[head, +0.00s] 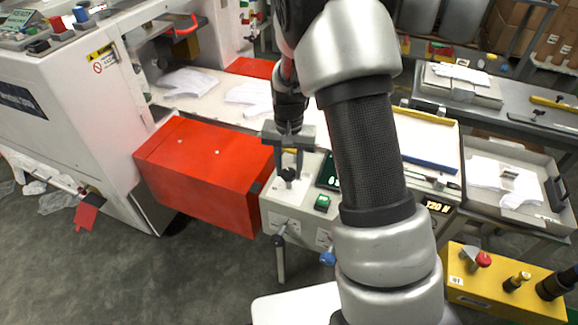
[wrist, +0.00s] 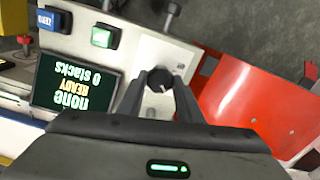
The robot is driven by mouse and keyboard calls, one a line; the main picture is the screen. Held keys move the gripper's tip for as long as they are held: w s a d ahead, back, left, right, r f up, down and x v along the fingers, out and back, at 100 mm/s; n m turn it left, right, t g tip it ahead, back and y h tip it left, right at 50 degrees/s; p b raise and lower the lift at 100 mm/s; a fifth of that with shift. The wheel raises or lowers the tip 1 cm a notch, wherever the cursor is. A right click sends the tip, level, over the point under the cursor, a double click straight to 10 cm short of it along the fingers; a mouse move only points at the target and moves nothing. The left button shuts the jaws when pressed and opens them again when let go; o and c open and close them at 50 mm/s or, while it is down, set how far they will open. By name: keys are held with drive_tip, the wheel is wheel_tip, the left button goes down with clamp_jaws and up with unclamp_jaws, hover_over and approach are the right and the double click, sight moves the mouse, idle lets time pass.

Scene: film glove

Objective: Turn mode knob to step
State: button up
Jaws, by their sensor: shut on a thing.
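The mode knob (wrist: 159,76) is small, dark and round, on the light top of a control box (head: 279,208). My gripper (head: 289,169) points down over it in the head view, with a finger on each side. In the wrist view my gripper (wrist: 161,84) is closed around the knob. A pale mark shows on the knob, but the fingers hide part of it. The labels around it are too small to read. The display (wrist: 72,82) beside it appears upside down in the wrist view and reads "none", "READY", "0 stacks".
A green button (head: 322,202) and a blue button (wrist: 55,19) sit near the display. A red box (head: 204,172) stands just left of the control box in the head view. White gloves (head: 188,83) lie on the belt behind. A yellow box (head: 490,283) is at lower right.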

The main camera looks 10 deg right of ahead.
sight(289, 172)
drive_tip(key=shift+r+m, duration=0.1)
drive_tip(key=shift+m, duration=0.5)
drive_tip(key=o, duration=1)
drive_tip(key=shift+o, duration=0.2)
wheel_tip(289, 172, up, 17)
drive_tip(key=p, duration=0.2)
drive_tip(key=shift+r+p, duration=0.15)
drive_tip(key=shift+p, duration=0.25)
drive_tip(key=shift+r, duration=0.1)
